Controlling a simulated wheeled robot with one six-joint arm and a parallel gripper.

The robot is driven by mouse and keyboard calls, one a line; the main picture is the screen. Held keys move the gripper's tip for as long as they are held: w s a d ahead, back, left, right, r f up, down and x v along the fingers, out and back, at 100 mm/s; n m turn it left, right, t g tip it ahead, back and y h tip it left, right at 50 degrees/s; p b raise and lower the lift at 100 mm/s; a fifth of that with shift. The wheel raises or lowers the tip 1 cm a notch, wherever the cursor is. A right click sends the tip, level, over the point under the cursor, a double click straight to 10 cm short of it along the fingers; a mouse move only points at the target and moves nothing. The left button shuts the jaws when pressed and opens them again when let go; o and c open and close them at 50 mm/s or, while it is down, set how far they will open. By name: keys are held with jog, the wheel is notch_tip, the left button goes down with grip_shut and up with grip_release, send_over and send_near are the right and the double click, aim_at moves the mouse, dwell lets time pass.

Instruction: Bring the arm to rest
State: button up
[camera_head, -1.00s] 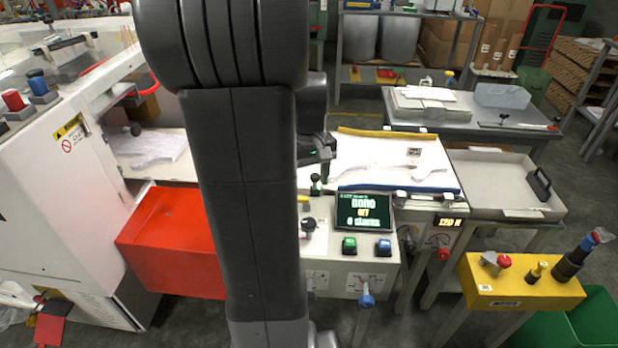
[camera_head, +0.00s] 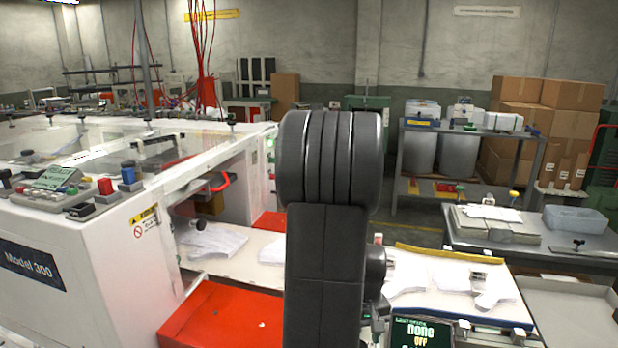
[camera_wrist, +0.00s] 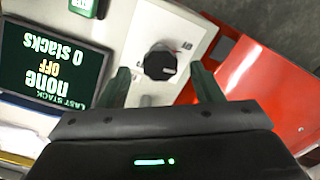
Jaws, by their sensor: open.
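My gripper (camera_wrist: 160,88) is open in the wrist view, its two dark fingers apart with nothing between them. Past the fingertips is a light control panel (camera_wrist: 195,35) with a black rotary knob (camera_wrist: 160,62). A display (camera_wrist: 50,62) at the left reads none, OFF and 0 stacks. In the head view my dark arm stands upright in the middle and hides most of the gripper. The display (camera_head: 425,332) shows at the bottom edge there.
A white machine (camera_head: 95,240) marked Model 300 stands at the left. A grey table (camera_head: 560,250) and a tray (camera_head: 575,310) are at the right.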

notch_tip(320, 180, down, 2)
jog(key=shift+f, duration=0.15)
dwell(0.4)
